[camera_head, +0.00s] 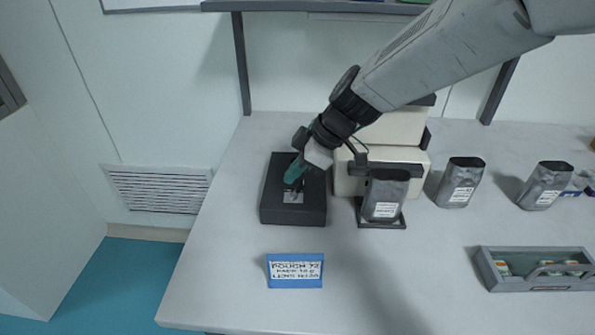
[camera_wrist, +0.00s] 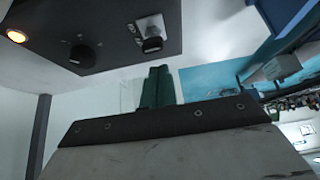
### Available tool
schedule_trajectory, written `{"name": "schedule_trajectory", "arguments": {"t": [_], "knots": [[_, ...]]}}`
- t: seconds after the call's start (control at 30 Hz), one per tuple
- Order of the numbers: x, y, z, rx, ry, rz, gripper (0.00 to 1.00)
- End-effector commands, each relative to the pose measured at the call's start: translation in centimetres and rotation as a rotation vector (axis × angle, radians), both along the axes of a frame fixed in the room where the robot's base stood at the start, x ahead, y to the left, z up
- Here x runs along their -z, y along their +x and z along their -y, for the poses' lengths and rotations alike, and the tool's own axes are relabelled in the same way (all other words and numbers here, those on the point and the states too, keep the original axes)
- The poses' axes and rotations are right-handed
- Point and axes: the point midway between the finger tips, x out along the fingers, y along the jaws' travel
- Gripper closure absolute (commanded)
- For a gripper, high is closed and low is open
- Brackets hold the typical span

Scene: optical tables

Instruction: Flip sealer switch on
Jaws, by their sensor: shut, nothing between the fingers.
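The black control box (camera_head: 312,213) sits on the left part of the table, beside the cream sealer body (camera_head: 345,178). In the wrist view, its dark panel (camera_wrist: 110,25) carries a switch (camera_wrist: 152,43) on a bright metal plate (camera_wrist: 150,22), a black knob (camera_wrist: 82,55) and a glowing orange lamp (camera_wrist: 17,36). The plate also shows in the head view (camera_head: 293,198). My gripper (camera_head: 291,178) is over the box, green fingers pointing down near the plate. In the wrist view its fingers (camera_wrist: 158,86) are together and empty, close to the switch; contact cannot be told.
A silver pouch (camera_head: 383,197) stands in a black holder in front of the sealer. Two more pouches (camera_head: 460,183) (camera_head: 545,186) stand to the right. The front middle is clear.

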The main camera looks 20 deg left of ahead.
Motion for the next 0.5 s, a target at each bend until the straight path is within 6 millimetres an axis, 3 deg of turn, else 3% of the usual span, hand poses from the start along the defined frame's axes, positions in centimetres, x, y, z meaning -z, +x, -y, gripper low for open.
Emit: {"name": "schedule_trajectory", "arguments": {"t": [0.2, 0.5], "knots": [[-1.09, 0.03, 0.03, 0.001, 0.001, 0.001, 1.00], [-1.20, 0.05, 0.07, 0.001, 0.000, 0.000, 1.00]]}}
